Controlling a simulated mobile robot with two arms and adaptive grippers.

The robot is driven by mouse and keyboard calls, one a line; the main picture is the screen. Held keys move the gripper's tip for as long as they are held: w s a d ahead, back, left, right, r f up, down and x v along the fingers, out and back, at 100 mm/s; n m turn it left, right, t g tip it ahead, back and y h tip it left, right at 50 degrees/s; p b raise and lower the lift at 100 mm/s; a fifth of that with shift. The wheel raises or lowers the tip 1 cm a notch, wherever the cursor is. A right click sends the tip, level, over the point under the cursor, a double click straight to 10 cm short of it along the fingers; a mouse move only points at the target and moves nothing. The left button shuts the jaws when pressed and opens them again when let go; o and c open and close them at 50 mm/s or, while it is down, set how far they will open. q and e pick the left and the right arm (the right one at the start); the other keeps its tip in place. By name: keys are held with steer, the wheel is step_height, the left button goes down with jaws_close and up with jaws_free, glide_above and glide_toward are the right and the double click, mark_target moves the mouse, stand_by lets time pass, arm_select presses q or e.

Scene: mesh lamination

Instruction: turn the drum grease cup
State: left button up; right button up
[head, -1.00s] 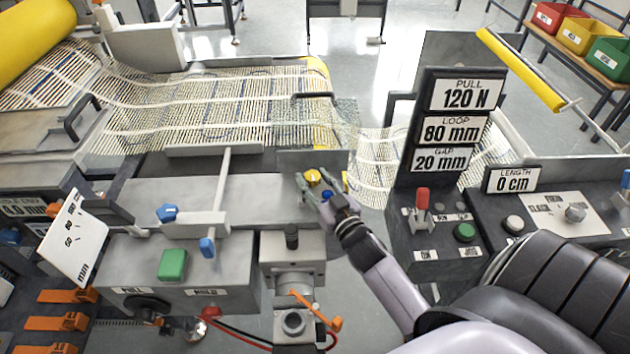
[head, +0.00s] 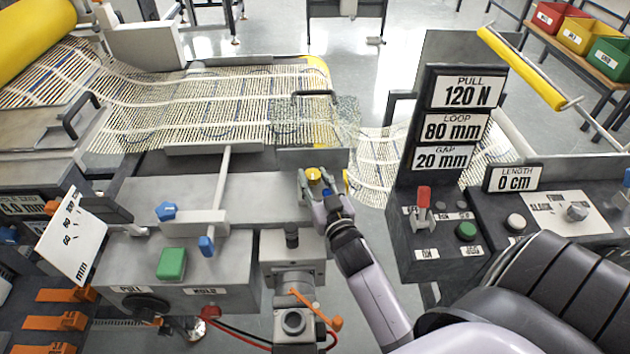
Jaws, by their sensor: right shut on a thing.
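The drum grease cup, a small yellow cap (head: 313,174), sits at the right end of the grey machine housing, in front of the mesh. My right gripper (head: 315,188) is at the cup, its fingers on either side of it and shut on it. The gripper's fingers partly hide the cup's lower part. My left gripper is not in the picture.
The mesh web (head: 200,110) runs behind the housing. A green button (head: 171,263) and a blue knob (head: 166,211) are on the left panel. A dark display post (head: 445,160) reading PULL 120 N, LOOP 80 mm and GAP 20 mm stands to the right of my arm.

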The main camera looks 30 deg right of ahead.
steer(key=o, duration=1.2)
steer(key=shift+c, duration=0.2)
steer(key=shift+s, duration=0.1)
steer(key=v, duration=0.7)
steer(key=shift+s+a, duration=0.1)
steer(key=shift+s, duration=0.1)
